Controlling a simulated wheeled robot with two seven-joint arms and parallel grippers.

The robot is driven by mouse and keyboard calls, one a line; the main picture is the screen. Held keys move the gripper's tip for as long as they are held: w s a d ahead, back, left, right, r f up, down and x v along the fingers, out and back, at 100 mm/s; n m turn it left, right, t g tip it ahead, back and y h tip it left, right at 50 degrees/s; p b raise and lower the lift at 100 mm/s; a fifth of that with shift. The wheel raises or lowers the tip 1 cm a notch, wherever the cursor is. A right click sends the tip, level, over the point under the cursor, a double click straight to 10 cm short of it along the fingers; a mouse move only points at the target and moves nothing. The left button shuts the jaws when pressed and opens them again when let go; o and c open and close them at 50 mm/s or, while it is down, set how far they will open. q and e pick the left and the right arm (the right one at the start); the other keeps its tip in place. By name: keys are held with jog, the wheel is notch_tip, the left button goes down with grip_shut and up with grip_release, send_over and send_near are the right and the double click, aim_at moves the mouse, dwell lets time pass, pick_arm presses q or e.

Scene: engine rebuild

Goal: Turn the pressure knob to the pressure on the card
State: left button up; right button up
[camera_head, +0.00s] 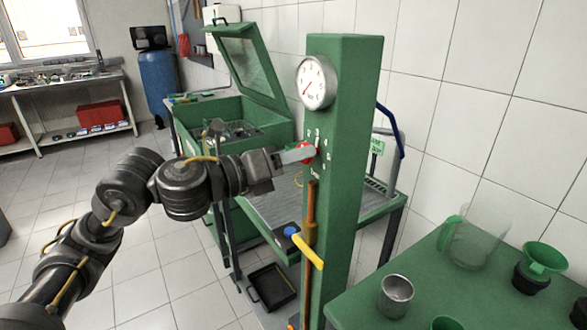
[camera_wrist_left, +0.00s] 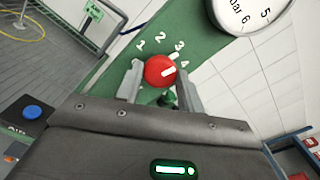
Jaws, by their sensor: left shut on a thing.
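The red pressure knob (camera_wrist_left: 160,71) sits on the green column (camera_head: 343,190), with the numbers 1 to 4 visible beside it in the left wrist view. Its white pointer line aims roughly toward the 4. My left gripper (camera_wrist_left: 159,88) has a finger on each side of the knob and is shut on it. In the head view the left gripper (camera_head: 302,153) partly covers the knob (camera_head: 307,151). The round white pressure gauge (camera_head: 316,83) is above. The green card (camera_head: 377,147) stands behind the column; its writing is too small to read. My right gripper is out of view.
A green bench with a raised lid (camera_head: 245,55) stands behind my left arm. A yellow-handled lever (camera_head: 307,251) is low on the column. A green table (camera_head: 440,285) at right carries a clear jug (camera_head: 473,243), a metal cup (camera_head: 396,296) and a funnel (camera_head: 544,257).

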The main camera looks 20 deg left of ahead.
pick_arm(q)
jog(key=shift+m+b, duration=2.9)
jog(key=shift+m, duration=0.5)
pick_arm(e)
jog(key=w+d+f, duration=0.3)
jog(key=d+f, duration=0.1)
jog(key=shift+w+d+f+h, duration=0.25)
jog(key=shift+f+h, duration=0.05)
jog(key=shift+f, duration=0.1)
pick_arm(q)
jog(key=o, duration=1)
